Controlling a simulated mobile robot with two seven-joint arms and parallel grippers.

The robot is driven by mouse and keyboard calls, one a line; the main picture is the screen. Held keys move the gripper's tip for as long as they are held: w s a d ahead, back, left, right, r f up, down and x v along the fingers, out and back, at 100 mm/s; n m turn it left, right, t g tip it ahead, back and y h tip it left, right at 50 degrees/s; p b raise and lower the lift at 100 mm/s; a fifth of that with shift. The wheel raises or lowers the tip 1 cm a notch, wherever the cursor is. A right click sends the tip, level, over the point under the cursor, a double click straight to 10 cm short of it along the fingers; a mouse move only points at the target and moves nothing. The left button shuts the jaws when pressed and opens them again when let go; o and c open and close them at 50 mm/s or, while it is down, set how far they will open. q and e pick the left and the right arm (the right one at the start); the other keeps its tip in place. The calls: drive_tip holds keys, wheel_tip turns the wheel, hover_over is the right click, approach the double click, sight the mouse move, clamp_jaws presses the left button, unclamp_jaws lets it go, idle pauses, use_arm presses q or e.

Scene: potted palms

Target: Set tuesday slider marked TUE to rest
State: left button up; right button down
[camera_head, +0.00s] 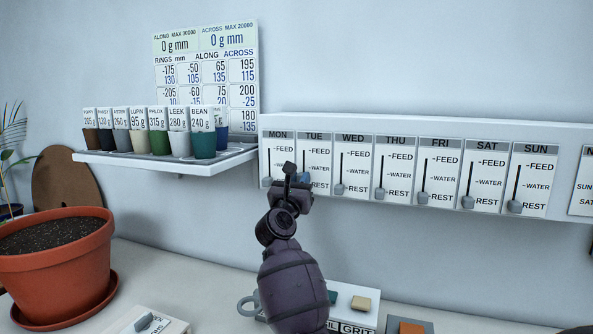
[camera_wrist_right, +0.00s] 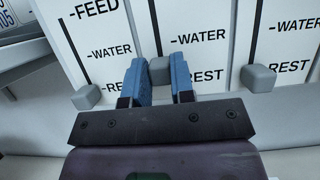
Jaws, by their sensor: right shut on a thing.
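The Tuesday slider panel (camera_head: 316,152) reads TUE, with FEED at the top, WATER in the middle and REST at the bottom. Its grey knob (camera_wrist_right: 159,70) shows in the right wrist view between the blue fingers of my right gripper (camera_wrist_right: 160,82). The fingers are shut on the knob from both sides. The knob stands below WATER, near REST, a little higher than the neighbouring knobs. In the head view my right gripper (camera_head: 293,178) covers the knob and part of the TUE panel. My left gripper is not in view.
The Monday knob (camera_wrist_right: 87,97) and Wednesday knob (camera_wrist_right: 258,77) stand close on either side, low on their tracks. A shelf (camera_head: 150,163) with several labelled cups is left of the sliders. A terracotta pot (camera_head: 55,265) stands at the left.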

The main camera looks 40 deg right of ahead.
drive_tip(key=shift+f+b, duration=0.3)
drive_tip(key=shift+f, duration=1.1)
drive_tip(key=c, duration=1)
unclamp_jaws()
drive_tip(key=shift+o, duration=0.2)
drive_tip(key=shift+r, duration=0.1)
drive_tip(key=v, duration=1.1)
drive_tip(key=shift+b, duration=0.45)
